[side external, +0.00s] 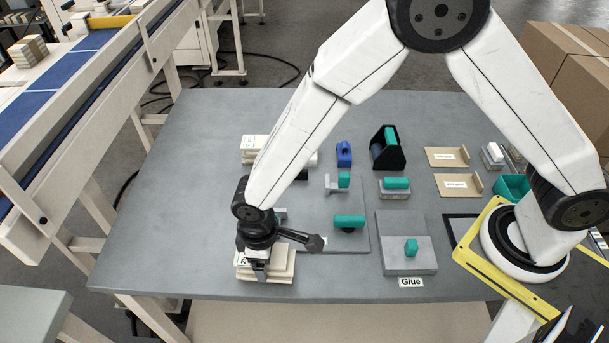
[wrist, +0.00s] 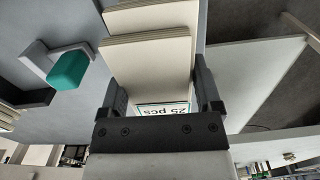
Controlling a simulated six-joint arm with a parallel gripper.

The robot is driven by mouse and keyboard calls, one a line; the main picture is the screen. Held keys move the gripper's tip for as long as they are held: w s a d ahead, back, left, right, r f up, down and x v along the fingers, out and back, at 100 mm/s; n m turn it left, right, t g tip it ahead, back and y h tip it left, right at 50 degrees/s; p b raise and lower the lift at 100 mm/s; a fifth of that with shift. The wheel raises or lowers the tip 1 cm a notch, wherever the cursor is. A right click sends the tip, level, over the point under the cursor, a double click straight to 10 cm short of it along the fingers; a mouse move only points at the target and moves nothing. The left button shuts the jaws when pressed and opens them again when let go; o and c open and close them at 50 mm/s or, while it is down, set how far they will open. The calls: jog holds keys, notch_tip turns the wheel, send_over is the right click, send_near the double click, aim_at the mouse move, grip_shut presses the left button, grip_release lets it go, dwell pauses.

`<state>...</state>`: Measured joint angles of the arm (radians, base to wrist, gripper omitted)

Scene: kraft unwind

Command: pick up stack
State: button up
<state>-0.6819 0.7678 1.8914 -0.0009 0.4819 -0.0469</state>
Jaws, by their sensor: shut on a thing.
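A stack of cream boards (side external: 284,266) is at the front left of the grey table. It also shows in the wrist view (wrist: 150,62), with its layers slightly offset and a "25 pcs" label facing my gripper. My gripper (side external: 258,270) points down at this stack. In the wrist view, the fingers of my gripper (wrist: 163,100) stand on either side of the stack, shut on it. I cannot tell whether the stack rests on the table or is just clear of it. Part of it is hidden behind my gripper.
A second cream stack (side external: 260,143) lies farther back, partly behind my arm. To the right are a grey plate with teal-handled tools (side external: 349,222), a glue plate (side external: 400,262), a blue item (side external: 344,153) and a black holder (side external: 385,150). The table's left side is clear.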

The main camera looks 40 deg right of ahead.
jog(key=shift+r, duration=0.5)
jog(key=s+r, duration=0.1)
jog(key=r, duration=0.1)
jog(key=s+d+r, duration=0.1)
jog(key=r, duration=0.1)
jog(key=s+d+r, duration=0.1)
jog(key=s+r, duration=0.1)
jog(key=shift+d+r, duration=0.2)
jog(key=shift+r, duration=0.1)
jog(key=s+d+r, duration=0.4)
jog(key=s+d, duration=0.1)
jog(key=s, duration=0.3)
jog(key=shift+r, duration=0.15)
